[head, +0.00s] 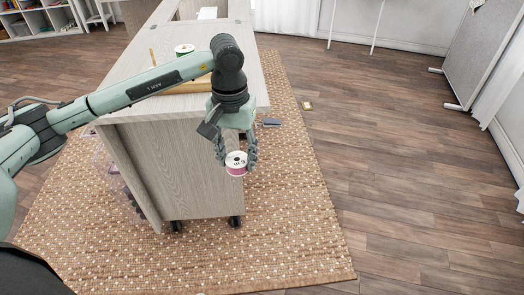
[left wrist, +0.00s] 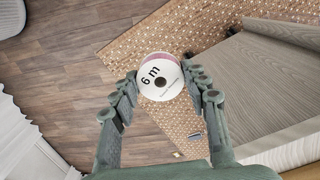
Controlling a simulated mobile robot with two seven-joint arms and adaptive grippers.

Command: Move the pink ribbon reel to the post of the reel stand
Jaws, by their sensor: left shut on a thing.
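The pink ribbon reel (head: 236,164), with a white label face and a dark centre hole, hangs between the fingers of my left gripper (head: 237,155), in front of the cabinet's near end and below its top. In the left wrist view the reel (left wrist: 160,76) sits between the two finger pads, its "6 m" label facing the camera. My left gripper is shut on it. On the cabinet top, a thin upright wooden post (head: 153,57) and a tan wooden base (head: 192,86) look like the reel stand; my arm hides part of it. My right gripper is not in view.
A green reel (head: 185,49) is on the cabinet top (head: 133,66), behind my arm. The cabinet stands on casters on a woven rug (head: 290,220). A small blue-grey thing (head: 272,122) and a small yellowish thing (head: 307,105) lie low, right of the cabinet. Floor at right is clear.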

